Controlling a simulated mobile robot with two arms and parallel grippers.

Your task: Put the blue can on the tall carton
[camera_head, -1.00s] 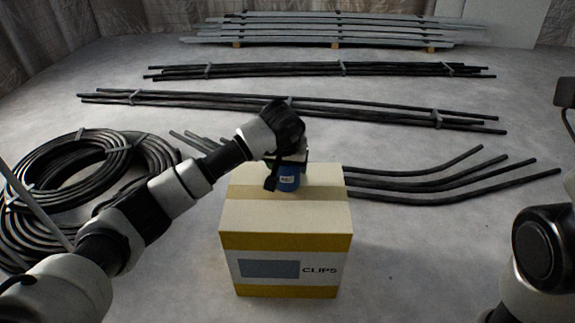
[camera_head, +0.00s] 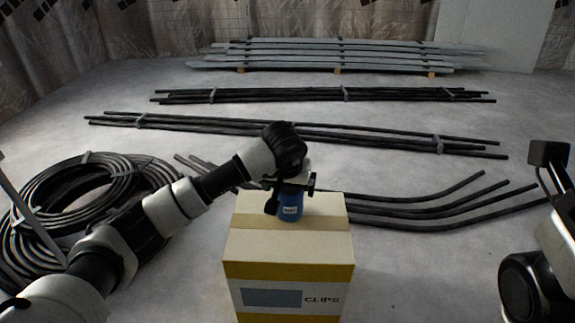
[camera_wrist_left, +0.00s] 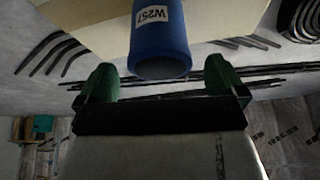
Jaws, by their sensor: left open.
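The blue can (camera_head: 290,209) stands upright on top of the tall carton (camera_head: 289,270), towards its back half. The carton is tan with yellow bands and the word CLIPS. My left gripper (camera_head: 291,193) is open around the upper part of the can, one finger to each side. In the left wrist view the can (camera_wrist_left: 159,45) shows a white W257 label, and the green fingertips (camera_wrist_left: 160,77) stand apart from it on both sides. The carton top (camera_wrist_left: 90,20) is behind it. Part of my right arm shows at the right edge; its jaws are not visible.
A black hose coil (camera_head: 85,200) lies on the floor at left, partly behind my left arm. Bent black pipes (camera_head: 430,207) lie right of the carton. Straight pipe bundles (camera_head: 300,132) and a grey stack (camera_head: 340,55) lie farther back.

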